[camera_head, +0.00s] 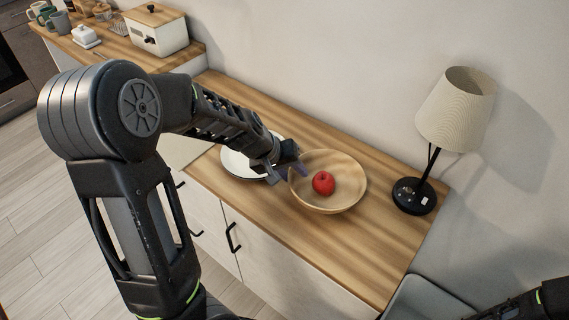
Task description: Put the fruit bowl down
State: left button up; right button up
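The fruit bowl (345,196) is a round, light wooden bowl with a red apple (323,183) inside. It is over the wooden counter top, beside a white plate (236,163). My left gripper (294,168) is at the bowl's left rim, with one finger reaching over the inside; it appears shut on the rim. The bowl's underside is hidden, so I cannot tell whether it touches the counter. Part of my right arm shows in the lower right corner, but its gripper is out of view.
A lamp (455,110) with a cream shade stands on the right of the counter (372,250), near the wall. Free wood lies in front of the bowl and behind it. A bread box (157,32), mugs and a butter dish stand on the farther counter.

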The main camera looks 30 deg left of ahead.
pick_arm(q)
jog(key=p+v, duration=0.4)
jog(key=v, duration=0.8)
jog(key=shift+f, duration=0.15)
